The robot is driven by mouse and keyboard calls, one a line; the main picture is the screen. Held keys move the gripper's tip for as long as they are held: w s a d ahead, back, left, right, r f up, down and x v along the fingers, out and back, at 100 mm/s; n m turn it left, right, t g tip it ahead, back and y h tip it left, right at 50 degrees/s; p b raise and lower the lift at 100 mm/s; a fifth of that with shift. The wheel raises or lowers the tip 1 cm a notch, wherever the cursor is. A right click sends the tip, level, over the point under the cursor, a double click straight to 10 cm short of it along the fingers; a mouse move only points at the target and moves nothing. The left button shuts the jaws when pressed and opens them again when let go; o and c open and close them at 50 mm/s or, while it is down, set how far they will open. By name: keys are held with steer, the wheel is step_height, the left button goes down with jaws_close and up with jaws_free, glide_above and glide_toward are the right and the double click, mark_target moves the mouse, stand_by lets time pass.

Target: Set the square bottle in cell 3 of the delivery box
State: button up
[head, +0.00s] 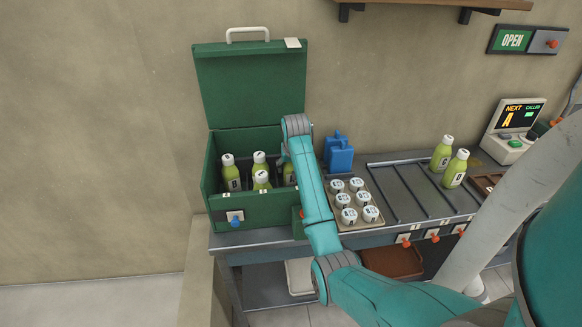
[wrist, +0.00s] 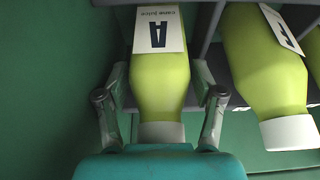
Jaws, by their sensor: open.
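The green delivery box (head: 268,212) stands open on the left end of the counter, with several green-juice bottles in its cells. My gripper (head: 287,157) is inside the box at its right side, largely hidden behind my arm. In the wrist view, my gripper's fingers (wrist: 160,112) are open, one on each side of a bottle (wrist: 159,92) with a white cap and an "A" label. This bottle stands in a cell; it also shows partly in the head view (head: 289,175). I cannot tell whether its body is square. Cell numbers are too small to read.
Another capped bottle (wrist: 265,70) is close on the right in the wrist view, past a grey divider. The raised lid (head: 250,85) is behind. A tray of white-lidded cups (head: 345,226), blue containers (head: 340,157) and two bottles (head: 455,169) stand to the right.

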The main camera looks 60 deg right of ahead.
steer(key=v, duration=0.7)
steer(key=shift+r, duration=0.35)
